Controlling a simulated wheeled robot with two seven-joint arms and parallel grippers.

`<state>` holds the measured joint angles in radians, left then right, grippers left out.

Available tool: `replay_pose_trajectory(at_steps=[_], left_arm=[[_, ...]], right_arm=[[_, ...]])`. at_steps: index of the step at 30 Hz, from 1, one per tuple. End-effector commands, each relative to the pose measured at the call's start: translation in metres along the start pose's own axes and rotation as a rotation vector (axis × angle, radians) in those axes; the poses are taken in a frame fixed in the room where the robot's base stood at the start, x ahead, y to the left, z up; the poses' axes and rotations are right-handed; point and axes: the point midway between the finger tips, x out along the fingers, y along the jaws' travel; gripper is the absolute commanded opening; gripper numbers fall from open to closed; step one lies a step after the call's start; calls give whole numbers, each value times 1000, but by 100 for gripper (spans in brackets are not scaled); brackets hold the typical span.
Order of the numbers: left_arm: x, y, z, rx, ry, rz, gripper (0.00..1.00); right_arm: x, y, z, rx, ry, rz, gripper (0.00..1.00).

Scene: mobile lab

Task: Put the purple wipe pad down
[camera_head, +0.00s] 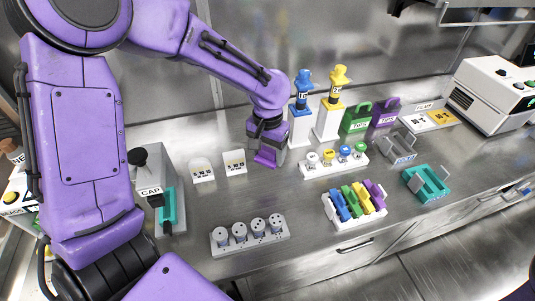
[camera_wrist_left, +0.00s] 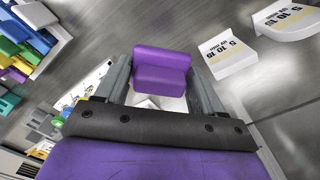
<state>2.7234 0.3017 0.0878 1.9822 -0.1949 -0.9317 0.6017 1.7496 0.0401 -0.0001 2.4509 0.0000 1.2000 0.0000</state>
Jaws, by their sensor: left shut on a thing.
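My left gripper (camera_head: 267,143) reaches down from the upper left over the steel counter and is shut on the purple wipe pad (camera_head: 265,159). In the left wrist view the pad (camera_wrist_left: 162,66) is a purple block between the two grey fingers of the gripper (camera_wrist_left: 160,84). The pad hangs below the fingertips, low over the counter. I cannot tell whether its underside touches the counter. My right gripper is not in view.
Two white labelled stands (camera_head: 235,162) (camera_head: 203,171) are left of the pad. A white rack with round coloured tops (camera_head: 335,163) stands close on its right. A grey rack with several round pieces (camera_head: 250,236) is in front. Bare counter (camera_head: 275,190) lies between.

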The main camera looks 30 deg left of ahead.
Motion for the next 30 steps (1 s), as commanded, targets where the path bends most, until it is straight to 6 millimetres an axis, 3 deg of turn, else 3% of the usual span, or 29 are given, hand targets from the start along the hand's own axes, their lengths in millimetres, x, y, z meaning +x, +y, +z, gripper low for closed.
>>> replay_pose_trajectory(at_steps=[6,13,19,30], left_arm=[[42,-30,-42,-3,-6,1,44],[70,-43,-62,-2,-2,0,44],[99,-44,-62,1,-3,0,44],[106,-43,-62,2,-1,-2,44]], right_arm=[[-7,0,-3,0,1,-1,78],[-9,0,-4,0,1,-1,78],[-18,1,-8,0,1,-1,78],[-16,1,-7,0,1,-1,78]])
